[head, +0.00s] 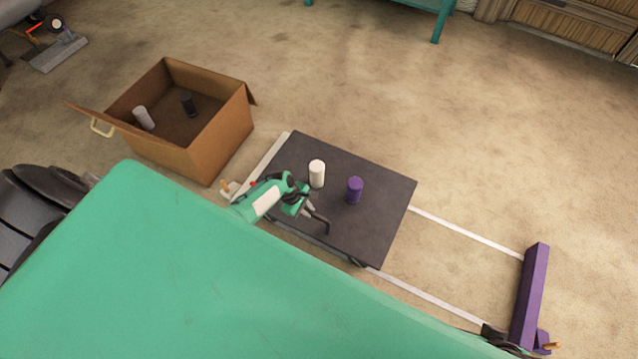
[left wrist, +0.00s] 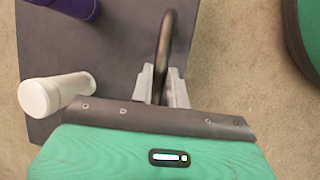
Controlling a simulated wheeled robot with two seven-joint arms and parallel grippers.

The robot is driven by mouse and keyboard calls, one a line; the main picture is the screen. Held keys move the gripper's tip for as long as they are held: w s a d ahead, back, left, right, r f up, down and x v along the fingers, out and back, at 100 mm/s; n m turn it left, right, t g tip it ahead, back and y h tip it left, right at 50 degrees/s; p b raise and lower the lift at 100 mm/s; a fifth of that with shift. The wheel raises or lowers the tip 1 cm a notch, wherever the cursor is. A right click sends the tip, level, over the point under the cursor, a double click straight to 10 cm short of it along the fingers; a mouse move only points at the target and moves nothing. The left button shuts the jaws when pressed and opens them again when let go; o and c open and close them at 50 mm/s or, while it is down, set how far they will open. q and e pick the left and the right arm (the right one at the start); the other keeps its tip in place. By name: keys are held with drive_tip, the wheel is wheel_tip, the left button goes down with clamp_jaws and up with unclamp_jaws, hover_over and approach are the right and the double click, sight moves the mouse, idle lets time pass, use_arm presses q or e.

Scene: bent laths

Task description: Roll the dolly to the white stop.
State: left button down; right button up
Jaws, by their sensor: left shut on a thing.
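The dolly (head: 385,190) is a flat dark platform on the floor, also seen in the left wrist view (left wrist: 110,45). A white cylinder (head: 317,173) and a purple cylinder (head: 355,190) stand upright on it. My left gripper (head: 308,210) is shut on the dolly's dark curved handle (left wrist: 166,40), at its near side. The white stop (head: 266,164) is a pale bar along the dolly's left edge, partly hidden by the dolly and my arm. I cannot tell whether they touch. My right gripper is not in view.
Two white rails (head: 465,232) run right from the dolly to a purple stop (head: 530,295). An open cardboard box (head: 215,140) with two cylinders inside stands left of the dolly. A teal table (head: 405,4) is at the back. Floor beyond the dolly is clear.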

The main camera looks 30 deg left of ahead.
use_arm(q)
drive_tip(key=shift+s+a, duration=0.1)
drive_tip(key=shift+a, duration=0.5)
drive_tip(key=c, duration=1.4)
unclamp_jaws()
drive_tip(key=shift+a, duration=0.1)
drive_tip(key=shift+o, duration=0.2)
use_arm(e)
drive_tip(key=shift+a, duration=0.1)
use_arm(q)
drive_tip(key=shift+r, duration=0.1)
